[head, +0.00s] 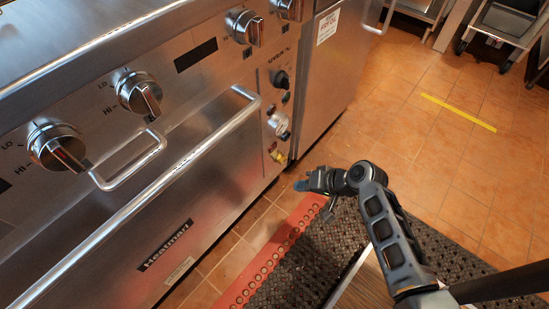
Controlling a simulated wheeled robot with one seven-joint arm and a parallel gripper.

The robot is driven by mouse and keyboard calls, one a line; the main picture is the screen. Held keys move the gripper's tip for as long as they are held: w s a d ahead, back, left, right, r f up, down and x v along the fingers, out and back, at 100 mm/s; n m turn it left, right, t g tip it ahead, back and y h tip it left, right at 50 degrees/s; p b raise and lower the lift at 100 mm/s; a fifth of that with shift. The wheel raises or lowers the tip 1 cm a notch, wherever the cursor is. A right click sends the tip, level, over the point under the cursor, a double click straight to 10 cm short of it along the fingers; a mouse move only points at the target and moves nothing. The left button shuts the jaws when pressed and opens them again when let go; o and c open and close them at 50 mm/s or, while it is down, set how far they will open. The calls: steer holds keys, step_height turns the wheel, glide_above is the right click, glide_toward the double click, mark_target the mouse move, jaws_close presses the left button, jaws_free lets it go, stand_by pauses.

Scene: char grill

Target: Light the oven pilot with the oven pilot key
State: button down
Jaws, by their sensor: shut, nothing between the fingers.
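The steel oven's narrow control panel (266,104) is right of the oven door. It carries a black knob (281,79) at the top and a round silver control (278,124) below it. Small red and yellow parts (277,154) sit near its bottom. The silver control may be the oven pilot key, but it is too small to be sure.
The oven door handle (150,187) and a smaller handle (130,161) stick out from the front. Large burner knobs (138,93) line the upper face. A black mat with a red edge (262,267) lies on the tiled floor. Open floor (420,140) is at right.

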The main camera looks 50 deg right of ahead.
mark_target(273, 148)
steer(key=w+d+f+y+b, duration=0.1)
steer(key=w+d+y+b, duration=0.1)
steer(key=d, duration=0.4)
steer(key=shift+w+d+f+m+b, duration=0.3)
steer(key=shift+w+b, duration=0.2)
steer(key=shift+b, duration=0.05)
steer(key=shift+w, duration=0.1)
steer(key=w+b, duration=0.3)
steer(key=w, duration=0.5)
steer(key=shift+w+a, duration=0.2)
steer(key=shift+w, duration=0.1)
steer(key=shift+w, duration=0.15)
stand_by(1.4)
steer(key=shift+w, duration=0.25)
steer(key=shift+w, duration=0.45)
stand_by(3.4)
